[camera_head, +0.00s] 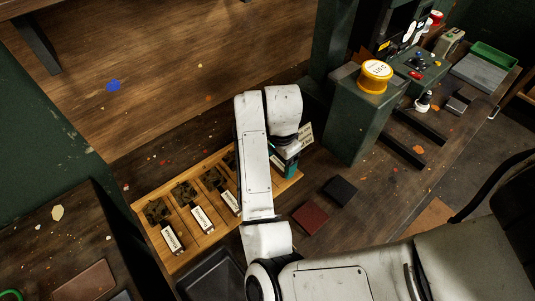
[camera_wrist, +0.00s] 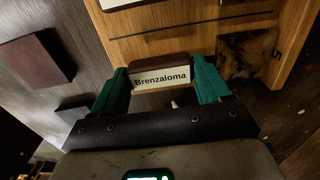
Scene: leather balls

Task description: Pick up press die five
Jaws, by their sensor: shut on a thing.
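My gripper (camera_wrist: 163,76) has teal fingers, which are shut on a brown-topped block (camera_wrist: 160,72) with a white label reading "Brenzaloma". In the head view my gripper (camera_head: 287,165) is at the right end of a wooden rack (camera_head: 180,262), partly hidden by my white arm. The rack has several slots with dark, rough pieces and white labels. In the wrist view a slot with a dark, mottled piece (camera_wrist: 247,52) lies right of the block, with a mark like a 5 beside it. I cannot tell whether the held block is clear of the rack.
A dark red block (camera_head: 310,217) and a black block (camera_head: 340,190) lie on the bench right of the rack. A black tray (camera_head: 212,280) is in front of the rack.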

